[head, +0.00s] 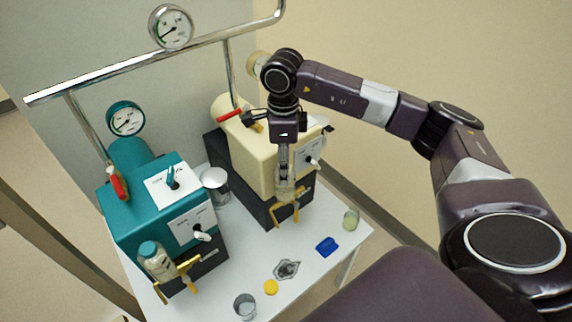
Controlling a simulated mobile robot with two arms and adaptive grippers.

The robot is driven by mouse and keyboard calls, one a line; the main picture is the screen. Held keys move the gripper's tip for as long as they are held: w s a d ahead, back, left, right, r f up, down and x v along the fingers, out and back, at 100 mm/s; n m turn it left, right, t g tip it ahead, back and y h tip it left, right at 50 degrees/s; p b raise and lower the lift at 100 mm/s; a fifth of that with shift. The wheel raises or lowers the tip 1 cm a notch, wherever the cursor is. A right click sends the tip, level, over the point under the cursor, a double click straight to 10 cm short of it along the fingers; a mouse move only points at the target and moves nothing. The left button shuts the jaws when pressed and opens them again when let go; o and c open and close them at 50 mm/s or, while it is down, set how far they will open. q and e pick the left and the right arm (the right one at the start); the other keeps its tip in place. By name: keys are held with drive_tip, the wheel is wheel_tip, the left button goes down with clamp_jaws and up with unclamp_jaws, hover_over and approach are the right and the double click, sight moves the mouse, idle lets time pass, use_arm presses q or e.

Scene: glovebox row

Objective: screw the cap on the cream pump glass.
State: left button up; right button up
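The cream pump (256,150) stands at the back right of the white table. Its glass (287,190) sits upright in a brass-coloured bracket (284,211) at the pump's front. My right gripper (284,168) points down directly over this glass, its tips at or just above the glass's top. The gripper and arm hide the mouth of the glass. I cannot make out a cap there or whether the fingers are closed. A small yellow disc (271,287), possibly a cap, lies on the table at the front. My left gripper is out of view.
The teal pump (158,205) stands at the left with a teal-capped glass (156,261) in its bracket. A metal beaker (215,185) is between the pumps. A blue object (326,246), dark-grey patch (287,269), small cup (245,306) and pale-green jar (351,219) occupy the front.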

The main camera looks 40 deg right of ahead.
drive_tip(key=shift+s+f, duration=0.1)
drive_tip(key=shift+s, duration=0.2)
drive_tip(key=shift+d, duration=0.1)
drive_tip(key=shift+w+r, duration=0.15)
drive_tip(key=shift+r, duration=1.9)
drive_tip(key=shift+w+r, duration=0.1)
drive_tip(key=shift+r, duration=1.95)
